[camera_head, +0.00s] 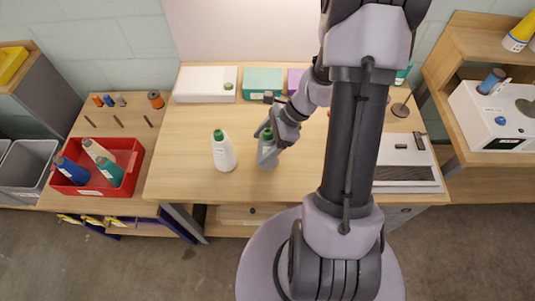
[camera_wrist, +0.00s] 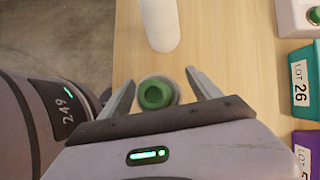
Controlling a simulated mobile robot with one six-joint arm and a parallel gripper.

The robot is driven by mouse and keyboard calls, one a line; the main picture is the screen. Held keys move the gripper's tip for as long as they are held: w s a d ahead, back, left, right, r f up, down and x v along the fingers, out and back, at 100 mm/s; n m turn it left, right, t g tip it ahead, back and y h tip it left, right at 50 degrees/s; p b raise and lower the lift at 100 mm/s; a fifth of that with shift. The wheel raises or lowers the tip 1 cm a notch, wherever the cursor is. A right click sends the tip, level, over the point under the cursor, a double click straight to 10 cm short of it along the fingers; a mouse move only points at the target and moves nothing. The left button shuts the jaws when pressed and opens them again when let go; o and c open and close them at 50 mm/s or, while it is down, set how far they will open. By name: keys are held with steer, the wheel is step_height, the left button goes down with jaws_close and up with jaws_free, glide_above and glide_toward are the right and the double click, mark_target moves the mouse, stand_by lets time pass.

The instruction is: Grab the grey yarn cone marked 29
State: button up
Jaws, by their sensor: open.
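A grey yarn cone (camera_head: 267,158) with a green top stands upright on the wooden table, just below my gripper (camera_head: 267,131) in the head view. In the wrist view the green top of this cone (camera_wrist: 155,93) lies between the two open fingers of my gripper (camera_wrist: 158,84), one on each side. The fingers are not closed on it, and I cannot tell whether either one touches it. No number 29 can be read on the cone from these views.
A white cone (camera_head: 224,154) with a green top stands close to the left; it also shows in the wrist view (camera_wrist: 160,24). Teal (camera_head: 262,82) and purple boxes and a white box (camera_head: 205,84) line the table's back. A red crate (camera_head: 128,187) holds several cones at left.

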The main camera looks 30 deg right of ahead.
steer(key=shift+a+f, duration=0.2)
steer(key=shift+f, duration=0.15)
steer(key=shift+r, duration=0.15)
jaws_close()
